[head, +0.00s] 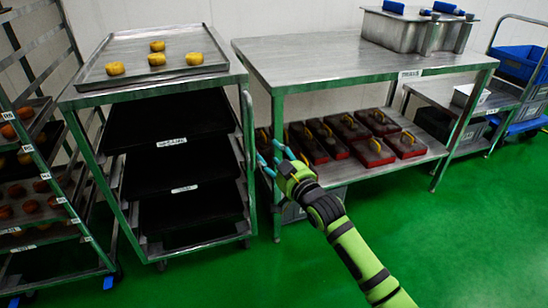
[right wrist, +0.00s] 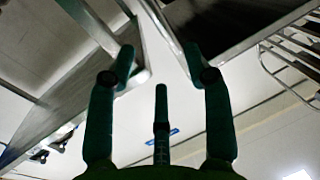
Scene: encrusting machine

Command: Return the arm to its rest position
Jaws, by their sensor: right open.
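My right arm (head: 355,250) comes in from the lower right in the head view. Its right gripper (head: 268,160) is open and empty, between the tray cart and the steel table, level with the table's lower shelf. In the right wrist view the gripper's fingers (right wrist: 160,65) stand spread apart with nothing between them. The view there looks upward at the undersides of the table and cart. My left gripper is not in view.
A tray (head: 150,77) with several yellow pieces sits on the cart at left. Red boxes fill the lower shelf of the steel table (head: 340,65). A rack (head: 45,165) stands far left. A blue-crate cart (head: 525,70) is far right. The green floor (head: 235,285) in front is clear.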

